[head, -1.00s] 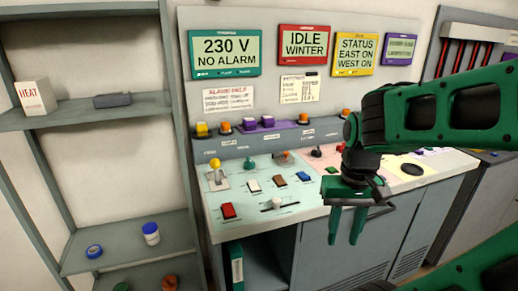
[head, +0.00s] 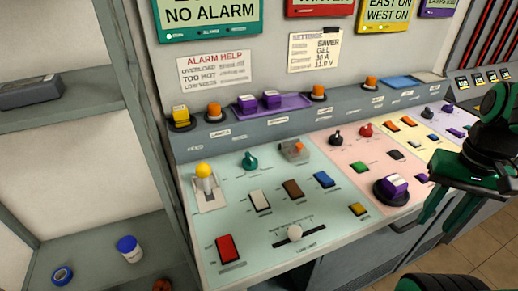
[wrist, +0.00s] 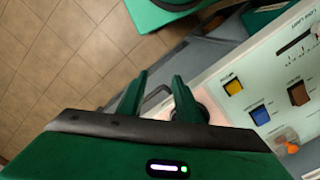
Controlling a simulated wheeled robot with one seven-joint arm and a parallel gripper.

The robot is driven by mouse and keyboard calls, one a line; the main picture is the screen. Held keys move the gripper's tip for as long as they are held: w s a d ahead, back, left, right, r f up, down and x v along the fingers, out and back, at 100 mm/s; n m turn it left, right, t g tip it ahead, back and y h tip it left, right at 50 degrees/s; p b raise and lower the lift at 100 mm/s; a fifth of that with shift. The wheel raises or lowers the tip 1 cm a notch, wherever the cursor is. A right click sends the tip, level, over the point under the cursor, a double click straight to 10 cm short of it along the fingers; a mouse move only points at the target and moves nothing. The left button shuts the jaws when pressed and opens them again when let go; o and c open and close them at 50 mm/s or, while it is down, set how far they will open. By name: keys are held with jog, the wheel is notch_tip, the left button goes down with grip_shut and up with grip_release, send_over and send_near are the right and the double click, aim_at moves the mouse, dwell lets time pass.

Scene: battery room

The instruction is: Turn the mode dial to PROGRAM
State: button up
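Several knobs stand on the sloped panel (head: 270,215), and their small labels are too blurred to tell which is the mode dial. A teal knob (head: 250,160) is on the pale green section. A black knob (head: 336,138) and a red knob (head: 366,131) are on the pink section. A large purple-topped knob on a black base (head: 392,187) is near the front edge. My gripper (head: 433,232) is at the right, by the panel's front edge near the purple-topped knob. In the wrist view its two green fingers (wrist: 160,78) stand apart with nothing held between them.
A yellow-topped lever (head: 204,178), a red switch (head: 227,248) and a white slider knob (head: 294,233) are at the left of the panel. Coloured buttons line the raised ledge behind. A grey shelf (head: 60,228) stands left. Tiled floor (wrist: 55,60) is open in front.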

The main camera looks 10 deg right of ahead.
jog(key=shift+a, duration=0.2)
jog(key=o, duration=0.5)
jog(key=shift+s+r, duration=0.15)
jog(key=shift+s, duration=0.05)
jog(key=shift+o, duration=0.4)
jog(key=shift+w+a+r, duration=0.1)
jog(key=shift+r, duration=0.3)
jog(key=shift+n+h, duration=0.4)
jog(key=shift+h, duration=0.1)
jog(key=w+r, duration=0.1)
jog(key=w, duration=0.2)
jog(key=w+a+r, duration=0.1)
jog(key=w, duration=0.2)
jog(key=w+a+r, duration=0.1)
jog(key=w, duration=0.3)
jog(key=shift+w+a+r, duration=0.1)
jog(key=shift+a+r, duration=0.15)
jog(key=shift+r, duration=0.05)
jog(key=w+a+r, duration=0.2)
jog(key=w+a, duration=0.6)
jog(key=w, duration=0.1)
jog(key=n, duration=0.2)
send_near(250, 156)
jog(key=shift+y, duration=0.4)
jog(key=f, duration=1)
jog(key=shift+s+d, duration=0.1)
jog(key=shift+d, duration=0.25)
